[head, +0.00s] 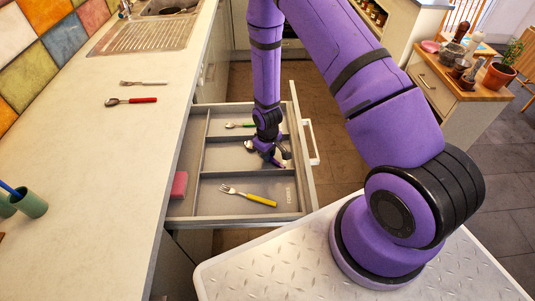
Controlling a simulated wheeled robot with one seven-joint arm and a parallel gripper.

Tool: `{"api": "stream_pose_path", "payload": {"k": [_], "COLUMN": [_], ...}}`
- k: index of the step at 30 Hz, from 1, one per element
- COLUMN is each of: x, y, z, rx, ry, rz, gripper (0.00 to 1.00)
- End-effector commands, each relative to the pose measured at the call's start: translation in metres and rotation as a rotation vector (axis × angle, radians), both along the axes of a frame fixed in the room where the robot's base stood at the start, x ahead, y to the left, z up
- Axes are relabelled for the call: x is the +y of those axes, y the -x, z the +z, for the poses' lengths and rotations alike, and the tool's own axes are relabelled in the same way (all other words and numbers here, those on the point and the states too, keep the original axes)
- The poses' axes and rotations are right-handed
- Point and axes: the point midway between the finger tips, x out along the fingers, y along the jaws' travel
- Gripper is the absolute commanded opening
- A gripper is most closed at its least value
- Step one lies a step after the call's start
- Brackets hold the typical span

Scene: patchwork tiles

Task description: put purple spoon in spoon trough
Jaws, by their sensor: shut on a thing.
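The open drawer (182,209) has a divided tray with a narrow left section and three troughs stacked front to back. My gripper (267,156) points down into the middle trough (225,157) and is shut on the purple spoon. The spoon's silver bowl (249,145) shows just left of the fingers; its handle is mostly hidden by the purple gripper. I cannot tell whether the spoon touches the trough floor. A green-handled spoon (236,125) lies in the back trough. A yellow-handled fork (247,195) lies in the front trough, which has a label.
A pink block (179,185) lies in the drawer's left section. A red-handled spoon (131,101) and a pale fork (144,83) lie on the counter (110,190). A green cup (29,202) stands at the counter's left. My arm crosses over the drawer's right side.

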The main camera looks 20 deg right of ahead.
Motion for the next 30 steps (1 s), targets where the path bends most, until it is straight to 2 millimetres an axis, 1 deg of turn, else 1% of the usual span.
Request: {"api": "stream_pose_path", "payload": {"k": [2,12,13,16,25,30], "x": [0.0,0.0,0.0,0.0,0.0,0.0], "y": [0.0,0.0,-0.001,-0.001,-0.001,-0.001], "z": [-0.005,-0.008,-0.008,-0.007,-0.006,0.006], "rx": [-0.001,-0.001,-0.001,-0.002,-0.002,-0.003], "ry": [0.0,0.001,0.001,0.0,0.0,0.0], "rz": [0.0,0.0,0.0,0.0,0.0,-0.001], "gripper": [0.0,0.0,0.18,0.41,0.41,0.41]}}
